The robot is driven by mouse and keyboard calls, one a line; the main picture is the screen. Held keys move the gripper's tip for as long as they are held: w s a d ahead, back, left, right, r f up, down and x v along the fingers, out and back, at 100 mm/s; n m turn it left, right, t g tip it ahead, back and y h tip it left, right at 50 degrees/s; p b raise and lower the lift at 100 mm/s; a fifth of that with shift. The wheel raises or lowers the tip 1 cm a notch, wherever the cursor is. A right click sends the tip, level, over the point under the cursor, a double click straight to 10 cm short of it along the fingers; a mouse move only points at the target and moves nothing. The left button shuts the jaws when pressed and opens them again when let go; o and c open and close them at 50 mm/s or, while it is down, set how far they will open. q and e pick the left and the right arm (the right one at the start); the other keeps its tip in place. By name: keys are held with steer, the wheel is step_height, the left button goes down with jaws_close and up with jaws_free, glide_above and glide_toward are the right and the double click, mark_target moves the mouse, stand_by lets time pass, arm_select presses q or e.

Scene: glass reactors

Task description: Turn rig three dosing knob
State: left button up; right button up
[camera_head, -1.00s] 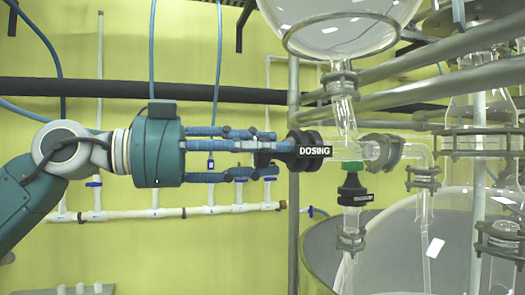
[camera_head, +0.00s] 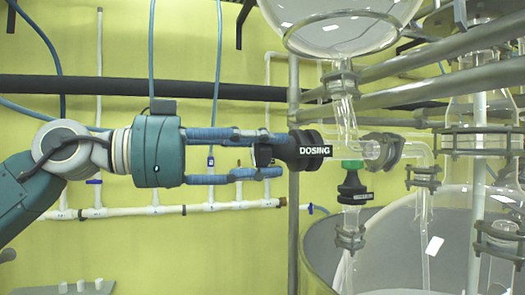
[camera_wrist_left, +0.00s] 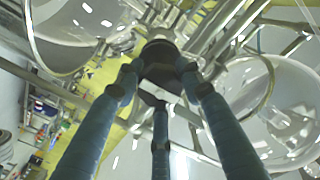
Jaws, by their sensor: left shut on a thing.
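The black dosing knob (camera_head: 303,150), with a white "DOSING" label, sits on the left side of the glass valve below the round glass vessel. My left gripper (camera_head: 282,154) reaches it from the left, its blue fingers closed around the knob's left part. In the left wrist view the fingers (camera_wrist_left: 160,85) converge on the dark knob (camera_wrist_left: 160,58), and the knob's far side is hidden. My right gripper is in neither view.
A second black knob (camera_head: 352,188) with a green collar is just below right of the dosing knob. Glass pipes, metal clamps and grey rails (camera_head: 440,78) crowd the right. A large glass vessel (camera_head: 345,22) hangs above. Blue-valved white piping (camera_head: 160,211) runs along the yellow wall behind.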

arm_select(q)
steer(key=o, duration=1.2)
steer(key=shift+r, duration=0.1)
steer(key=shift+a, duration=0.1)
steer(key=shift+s+a, duration=0.1)
steer(key=shift+a, duration=0.25)
steer(key=v, duration=1.1)
steer(key=shift+s, duration=0.1)
